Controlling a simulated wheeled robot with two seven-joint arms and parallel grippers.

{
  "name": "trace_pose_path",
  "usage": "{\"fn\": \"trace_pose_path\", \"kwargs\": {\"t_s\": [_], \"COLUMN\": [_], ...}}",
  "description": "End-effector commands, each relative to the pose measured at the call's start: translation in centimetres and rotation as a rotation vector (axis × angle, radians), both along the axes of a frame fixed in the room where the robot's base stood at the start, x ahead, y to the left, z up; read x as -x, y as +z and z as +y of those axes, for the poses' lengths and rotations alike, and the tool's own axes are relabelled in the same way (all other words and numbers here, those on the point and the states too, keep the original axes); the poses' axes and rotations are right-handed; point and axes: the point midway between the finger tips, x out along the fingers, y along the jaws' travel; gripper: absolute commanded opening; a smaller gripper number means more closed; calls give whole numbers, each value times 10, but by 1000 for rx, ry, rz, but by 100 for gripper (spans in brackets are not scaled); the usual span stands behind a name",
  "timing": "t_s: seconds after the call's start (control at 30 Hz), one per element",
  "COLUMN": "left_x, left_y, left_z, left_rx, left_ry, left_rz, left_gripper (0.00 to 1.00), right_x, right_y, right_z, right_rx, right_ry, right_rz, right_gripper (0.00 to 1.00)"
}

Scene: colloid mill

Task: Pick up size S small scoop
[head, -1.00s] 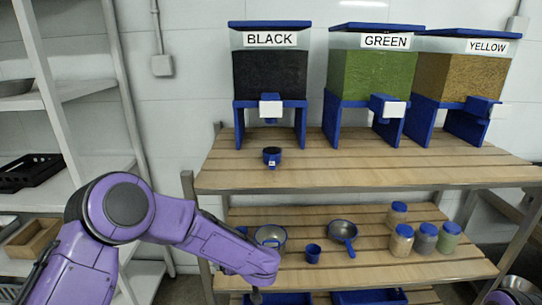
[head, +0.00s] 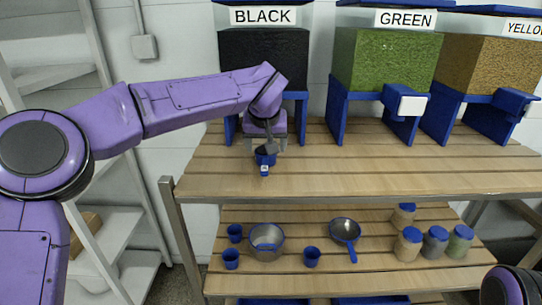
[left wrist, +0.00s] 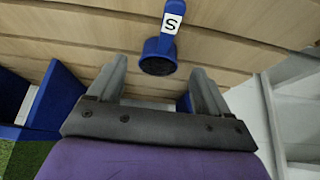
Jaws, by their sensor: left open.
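The small scoop is a blue cup with a handle bearing a white "S" label. In the head view the scoop (head: 265,157) is on the wooden upper shelf (head: 350,178), below the black bin, partly hidden by my left gripper (head: 268,142). In the left wrist view the scoop (left wrist: 159,57) shows its dark round cup and its label. There my left gripper (left wrist: 158,74) is open, its two grey fingers on either side of the cup's near part. I see no contact with the scoop. My right gripper is not in view.
The black bin (head: 262,55), green bin (head: 385,65) and yellow bin (head: 500,65) stand on blue supports behind. A pot (head: 266,236), a pan (head: 344,231), blue cups (head: 311,257) and lidded jars (head: 434,243) are on the lower shelf. The upper shelf's right front is clear.

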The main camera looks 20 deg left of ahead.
Motion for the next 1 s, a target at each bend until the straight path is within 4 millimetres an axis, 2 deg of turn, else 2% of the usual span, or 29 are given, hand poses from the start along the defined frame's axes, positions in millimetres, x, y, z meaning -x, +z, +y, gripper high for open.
{"fn": "trace_pose_path", "kwargs": {"t_s": [0.1, 0.23, 0.37, 0.5, 0.77, 0.8, 0.87, 0.9, 1.0], "left_x": [-9, -19, -33, -45, -49, -49, -49, -49, -49], "left_y": [-19, -34, -49, -71, -79, -79, -79, -79, -79], "left_z": [6, 10, 10, 11, 11, 11, 11, 11, 11], "left_rx": [-1, -1, -3, -3, -1, -1, -1, -1, -1], "left_ry": [5, 8, 7, 6, 3, 3, 3, 3, 3], "left_rz": [2, 4, 6, 5, 2, 2, 2, 2, 2], "left_gripper": [79, 79, 79, 79, 79, 76, 56, 43, 16], "right_x": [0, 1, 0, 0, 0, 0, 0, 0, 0], "right_y": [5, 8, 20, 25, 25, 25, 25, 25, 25], "right_z": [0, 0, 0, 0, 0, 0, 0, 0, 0], "right_rx": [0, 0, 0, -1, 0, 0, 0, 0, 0], "right_ry": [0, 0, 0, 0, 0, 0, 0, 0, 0], "right_rz": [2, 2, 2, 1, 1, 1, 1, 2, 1], "right_gripper": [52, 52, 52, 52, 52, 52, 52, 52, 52]}}
